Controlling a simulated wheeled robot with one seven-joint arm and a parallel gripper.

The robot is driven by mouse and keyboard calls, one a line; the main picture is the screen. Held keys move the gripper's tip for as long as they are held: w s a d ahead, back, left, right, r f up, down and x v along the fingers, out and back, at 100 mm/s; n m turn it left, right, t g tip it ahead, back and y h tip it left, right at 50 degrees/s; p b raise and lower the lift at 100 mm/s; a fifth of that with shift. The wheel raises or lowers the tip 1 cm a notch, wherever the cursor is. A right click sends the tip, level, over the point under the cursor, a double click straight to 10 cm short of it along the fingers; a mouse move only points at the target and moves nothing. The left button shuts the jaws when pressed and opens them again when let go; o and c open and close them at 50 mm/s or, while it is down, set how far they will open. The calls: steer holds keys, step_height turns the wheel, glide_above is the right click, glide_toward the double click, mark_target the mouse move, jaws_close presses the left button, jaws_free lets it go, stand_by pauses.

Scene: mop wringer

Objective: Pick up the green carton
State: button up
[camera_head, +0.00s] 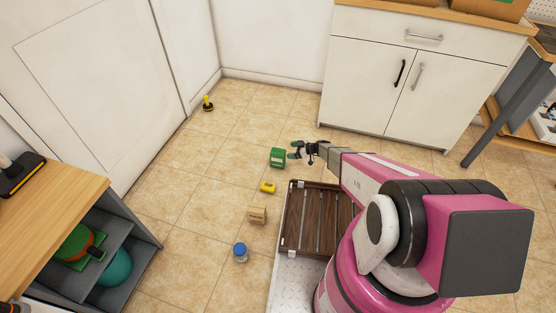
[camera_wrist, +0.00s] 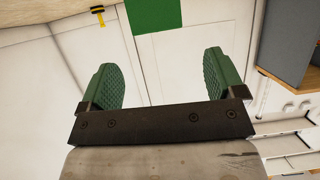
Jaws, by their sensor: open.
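The green carton (camera_head: 277,158) stands upright on the tiled floor, left of the end of my arm in the head view. In the wrist view, part of the green carton (camera_wrist: 153,14) shows at the top edge, cut off by the frame. My gripper (camera_head: 294,150) is open and empty, just right of the carton in the head view. In the wrist view my gripper (camera_wrist: 162,80) has its two green ridged fingers spread, with nothing between them. The carton lies beyond the fingertips and appears apart from them.
A yellow object (camera_head: 267,187), a small brown box (camera_head: 258,215) and a blue-lidded jar (camera_head: 240,252) stand on the floor nearer me. A dark slatted tray (camera_head: 293,225) is beside them. White cabinets (camera_head: 370,85) stand behind. Floor left of the carton is clear.

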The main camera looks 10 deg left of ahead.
mark_target(279, 151)
steer(key=x, duration=0.8)
steer(key=shift+a+f, duration=0.25)
steer(key=shift+f, duration=0.05)
steer(key=c, duration=1.3)
steer(key=shift+r, duration=0.15)
steer(key=shift+c, duration=0.2)
